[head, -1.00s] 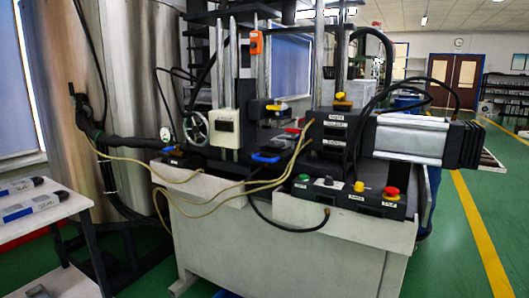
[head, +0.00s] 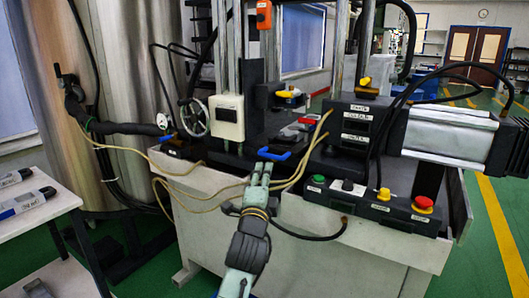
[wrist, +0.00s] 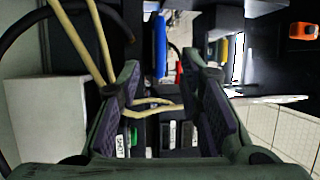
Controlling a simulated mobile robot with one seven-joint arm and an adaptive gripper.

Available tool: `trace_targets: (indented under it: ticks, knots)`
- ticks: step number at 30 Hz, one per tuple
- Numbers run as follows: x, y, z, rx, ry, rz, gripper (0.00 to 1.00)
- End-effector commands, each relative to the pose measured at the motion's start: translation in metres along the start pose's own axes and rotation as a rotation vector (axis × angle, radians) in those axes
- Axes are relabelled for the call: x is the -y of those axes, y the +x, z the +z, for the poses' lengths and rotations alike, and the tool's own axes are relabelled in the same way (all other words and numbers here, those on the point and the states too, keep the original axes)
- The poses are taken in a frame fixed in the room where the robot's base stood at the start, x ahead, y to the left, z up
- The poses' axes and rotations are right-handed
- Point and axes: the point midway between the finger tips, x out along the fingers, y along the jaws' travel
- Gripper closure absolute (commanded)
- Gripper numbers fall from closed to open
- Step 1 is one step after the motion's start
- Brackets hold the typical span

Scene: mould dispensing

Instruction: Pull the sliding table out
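A blue handle (head: 273,154) sits at the front of the dark machine bed, below a low stack with grey and red parts (head: 298,130). It appears to belong to the sliding table, whose own plate I cannot make out clearly. My gripper (head: 260,166) reaches up from below, with its tips close to the handle in the head view. In the wrist view the handle shows as an upright blue bar (wrist: 160,44). The two fingers of my gripper (wrist: 160,75) are apart, with the bar beyond their tips and nothing held. Contact is not visible.
Yellow hoses (head: 205,190) hang over the white bench front (head: 350,230) beside my arm. A button box with a red button (head: 423,203) stands to the right. A white side table (head: 45,215) is at the left. Green floor is open at the right.

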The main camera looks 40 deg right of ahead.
Motion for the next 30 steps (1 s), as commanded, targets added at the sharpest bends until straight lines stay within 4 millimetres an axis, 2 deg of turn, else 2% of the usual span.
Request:
trace_targets:
  ticks: [5,12,18,24,30]
  knots:
    - [0.0,0.018,-0.003,-0.005,0.006,0.006,0.67]
    - [0.002,0.065,-0.003,-0.003,0.005,0.005,0.67]
    - [0.0,0.095,-0.003,-0.003,0.004,0.004,0.67]
    - [-0.001,0.107,-0.002,-0.002,0.003,0.002,0.67]
    - [-0.001,0.107,-0.002,-0.002,0.002,0.002,0.67]
